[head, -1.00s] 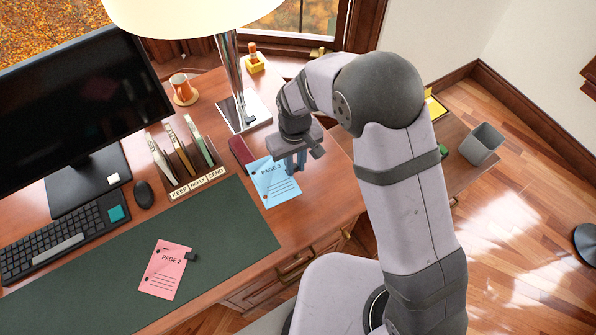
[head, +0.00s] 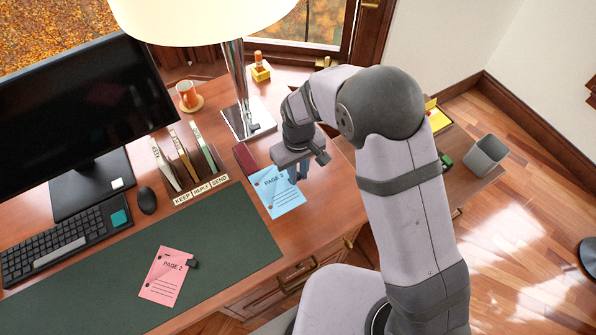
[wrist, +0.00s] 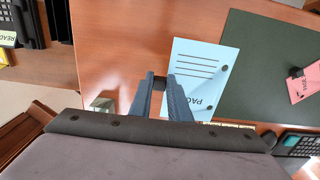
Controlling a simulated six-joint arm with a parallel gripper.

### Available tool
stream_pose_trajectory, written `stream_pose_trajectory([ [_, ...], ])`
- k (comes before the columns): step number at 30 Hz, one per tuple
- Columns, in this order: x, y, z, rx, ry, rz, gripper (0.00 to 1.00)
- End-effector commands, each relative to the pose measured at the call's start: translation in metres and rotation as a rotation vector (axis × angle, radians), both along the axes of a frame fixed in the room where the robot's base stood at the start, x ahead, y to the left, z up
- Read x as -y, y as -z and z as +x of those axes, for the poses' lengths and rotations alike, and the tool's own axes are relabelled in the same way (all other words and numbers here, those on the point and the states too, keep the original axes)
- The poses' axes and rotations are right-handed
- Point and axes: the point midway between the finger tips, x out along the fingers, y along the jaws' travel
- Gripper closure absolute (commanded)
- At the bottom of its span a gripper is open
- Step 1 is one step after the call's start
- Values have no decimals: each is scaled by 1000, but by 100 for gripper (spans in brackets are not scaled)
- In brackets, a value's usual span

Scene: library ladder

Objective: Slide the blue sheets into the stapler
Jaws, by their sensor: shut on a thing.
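The blue sheets (head: 279,199), marked as a page, lie flat or nearly flat at the desk's right part. They also show in the wrist view (wrist: 198,62). My gripper (head: 299,174) points down at their right edge. In the wrist view, its fingertips (wrist: 160,84) are closed on a small dark piece at that edge, apparently a clip on the sheets. A dark red oblong thing (head: 244,156), perhaps the stapler, lies just behind the sheets' far left corner. I cannot tell whether they touch. Its right side is close to my gripper.
A sorter (head: 197,187) with several upright folders stands to the left. The lamp base (head: 250,124) is behind the dark red thing. Pink sheets (head: 163,278) with a black clip lie on the green mat (head: 90,285). Bare desk lies right of the blue sheets.

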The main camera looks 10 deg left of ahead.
Motion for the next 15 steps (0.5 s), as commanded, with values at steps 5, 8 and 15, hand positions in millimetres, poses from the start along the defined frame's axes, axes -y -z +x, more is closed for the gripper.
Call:
stream_pose_trajectory([
  [5,0,12,0,0,0,0,100],
  [8,0,17,0,0,0,0,100],
  [15,0,30,0,0,0,0,100],
])
